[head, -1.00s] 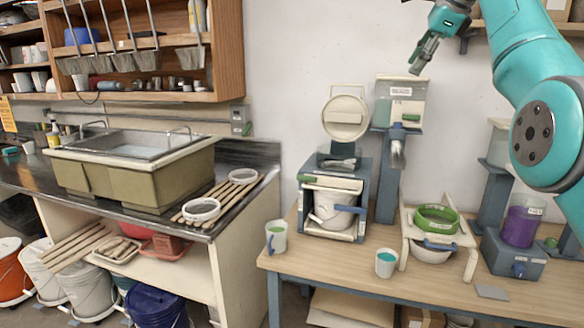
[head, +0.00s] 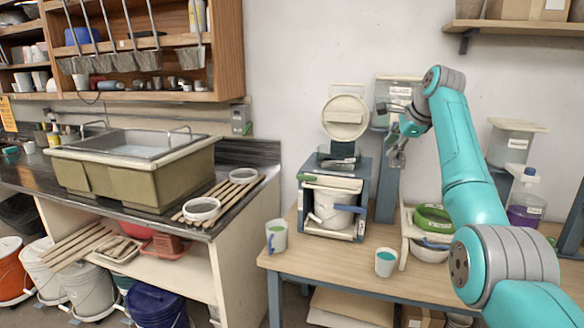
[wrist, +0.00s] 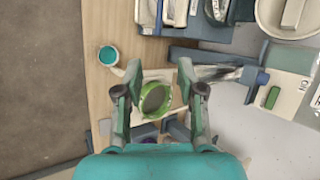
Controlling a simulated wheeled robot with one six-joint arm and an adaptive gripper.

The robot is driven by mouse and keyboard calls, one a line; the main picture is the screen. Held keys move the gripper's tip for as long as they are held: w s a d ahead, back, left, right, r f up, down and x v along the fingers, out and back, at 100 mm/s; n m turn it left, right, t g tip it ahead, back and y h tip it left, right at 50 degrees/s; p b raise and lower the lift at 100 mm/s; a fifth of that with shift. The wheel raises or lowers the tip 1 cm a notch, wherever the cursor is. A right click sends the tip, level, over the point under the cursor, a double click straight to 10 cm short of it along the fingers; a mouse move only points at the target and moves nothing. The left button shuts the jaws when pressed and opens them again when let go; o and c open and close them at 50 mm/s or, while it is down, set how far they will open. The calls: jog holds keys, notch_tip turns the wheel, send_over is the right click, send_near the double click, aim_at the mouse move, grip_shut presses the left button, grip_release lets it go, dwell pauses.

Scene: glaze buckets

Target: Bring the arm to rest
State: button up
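My gripper (head: 388,108) is raised above the wooden table, in front of the dispenser on the blue post, with the teal arm bent up from the lower right. In the wrist view my gripper (wrist: 158,67) has its two fingers wide apart with nothing between them. Below it in that view lies the green ring sieve (wrist: 156,98), well under the fingers. In the head view the green sieve (head: 433,218) sits on a white bowl stand, partly hidden by my arm.
A blue-framed station holds a white bucket (head: 333,208). A purple container (head: 524,210) stands behind my arm. A shelf (head: 520,27) hangs at upper right.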

notch_tip(320, 180, down, 36)
jog(key=s+a+n+t+h, duration=0.1)
jog(key=s+a+n+t, duration=0.1)
jog(key=s+a+n, duration=0.1)
jog(key=s+a+f+n+t+h, duration=0.1)
jog(key=s+a+f+n, duration=0.1)
jog(key=s+f, duration=0.9)
jog(key=s+a+f+n, duration=0.1)
jog(key=s+f+n, duration=0.1)
jog(key=s+f, duration=0.85)
jog(key=s+a+f+n+t, duration=0.1)
jog(key=s+a+f+n, duration=0.15)
jog(key=s, duration=1.25)
jog(key=s+a+f+n+t, duration=0.1)
jog(key=s+f+n, duration=0.15)
jog(key=s, duration=1.25)
jog(key=s+r+n+t, duration=0.2)
jog(key=s+r+n, duration=0.4)
jog(key=s+r, duration=1.5)
jog(key=shift+s+a+n+h, duration=0.3)
jog(key=shift+s+a, duration=0.1)
jog(key=shift+s, duration=0.75)
